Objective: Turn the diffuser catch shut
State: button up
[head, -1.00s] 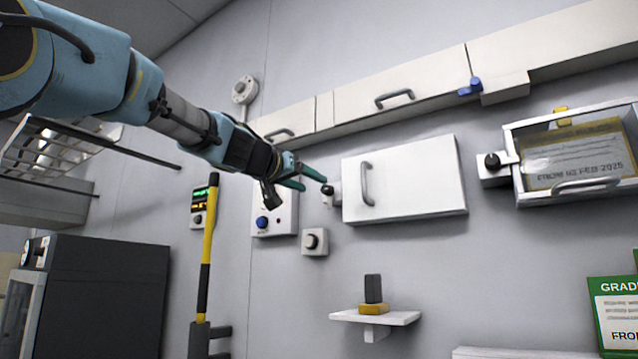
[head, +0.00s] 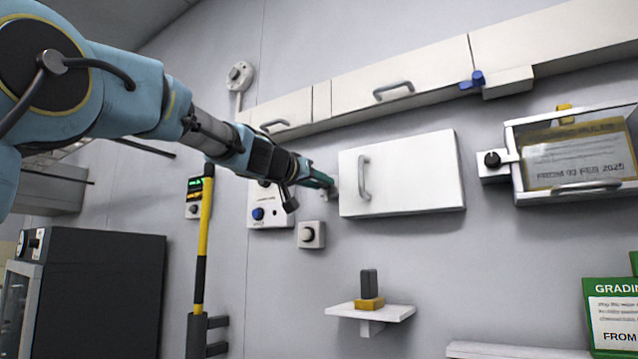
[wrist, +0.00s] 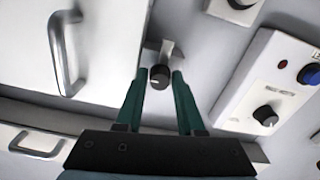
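A white flat panel door (head: 420,180) with a grey handle is mounted on the wall. It also shows in the wrist view (wrist: 105,50). A small catch with a black round knob (wrist: 160,77) sits beside its handle edge, on a pale bracket. A light index line shows on the knob. My gripper (head: 331,183) reaches the catch from the left in the head view and largely hides it. In the wrist view, the green fingers of my gripper (wrist: 158,76) are apart, one on each side of the knob. Narrow gaps show, so contact is not clear.
A control box (head: 270,213) with a blue button and a knob box (head: 311,235) are close to my gripper. Overhead lockers (head: 400,80) run above, one with a blue catch (head: 473,80). A framed glass box (head: 580,155) with a black-knobbed catch (head: 492,160) is at right.

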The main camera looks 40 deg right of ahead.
grip_shut()
jog(key=shift+n, duration=0.4)
jog(key=shift+r+n+b, duration=0.1)
jog(key=shift+n+b, duration=0.25)
jog(key=shift+n, duration=8.15)
jog(key=shift+o, duration=2.3)
grip_release()
jog(key=shift+a, duration=0.1)
